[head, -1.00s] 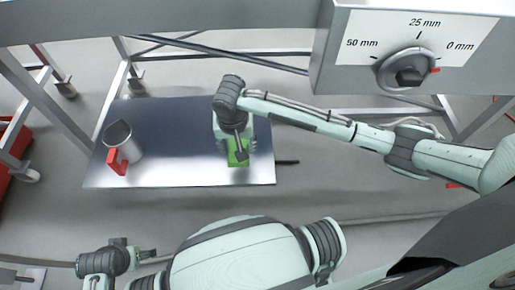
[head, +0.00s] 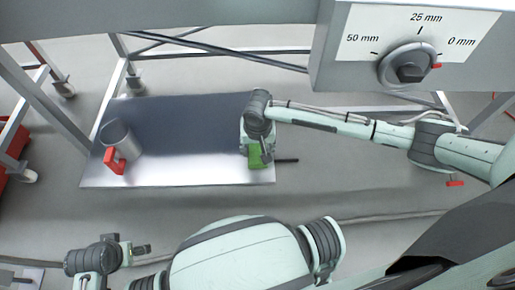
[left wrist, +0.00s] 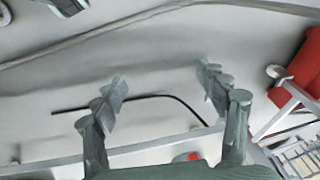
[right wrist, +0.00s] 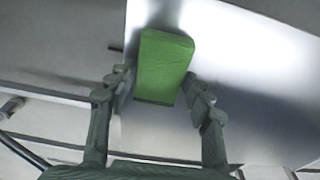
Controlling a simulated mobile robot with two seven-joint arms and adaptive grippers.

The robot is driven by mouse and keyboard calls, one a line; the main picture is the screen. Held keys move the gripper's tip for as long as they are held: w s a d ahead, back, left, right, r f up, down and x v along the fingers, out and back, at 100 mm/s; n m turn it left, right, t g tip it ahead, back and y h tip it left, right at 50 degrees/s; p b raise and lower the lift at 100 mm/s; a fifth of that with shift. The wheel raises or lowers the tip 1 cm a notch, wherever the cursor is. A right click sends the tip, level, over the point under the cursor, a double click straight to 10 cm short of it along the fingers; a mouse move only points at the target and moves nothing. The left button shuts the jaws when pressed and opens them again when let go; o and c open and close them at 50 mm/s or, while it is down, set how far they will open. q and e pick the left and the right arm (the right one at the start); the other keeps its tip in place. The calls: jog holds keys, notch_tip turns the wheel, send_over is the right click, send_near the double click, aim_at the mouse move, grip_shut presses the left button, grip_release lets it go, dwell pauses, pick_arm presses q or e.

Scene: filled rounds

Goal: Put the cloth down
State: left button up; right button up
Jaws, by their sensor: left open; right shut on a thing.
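The green cloth (head: 254,158), a folded block, is at the right end of the shiny metal table (head: 180,172). My right gripper (head: 259,150) is shut on it from above. In the right wrist view, the cloth (right wrist: 164,66) sits between the two fingers of the right gripper (right wrist: 160,84). I cannot tell whether its underside touches the metal. My left gripper (head: 140,250) is at the lower left, away from the table. In the left wrist view, the left gripper (left wrist: 163,84) is open and empty.
A metal jug (head: 116,138) with a red handle stands on the table's left part. The middle of the table is clear. A grey panel with a dial (head: 407,66) hangs at the upper right. A thin dark rod (head: 287,160) sticks out past the table's right edge.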

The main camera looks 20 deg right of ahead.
aim_at(258, 157)
jog(key=shift+f, duration=0.1)
jog(key=o, duration=1)
pick_arm(q)
jog(key=shift+s+a+f, duration=0.1)
jog(key=shift+s+f, duration=0.1)
jog(key=shift+f, duration=0.05)
pick_arm(e)
jog(key=shift+o, duration=0.2)
jog(key=shift+r, duration=0.25)
pick_arm(q)
notch_tip(258, 157, down, 4)
jog(key=shift+s+r+p, duration=0.1)
jog(key=shift+s+p, duration=0.05)
jog(key=shift+p, duration=0.8)
pick_arm(e)
notch_tip(258, 157, up, 12)
jog(key=s, duration=0.1)
jog(key=shift+s+a+f, duration=0.15)
jog(key=shift+s+a, duration=0.1)
jog(key=shift+s, duration=0.1)
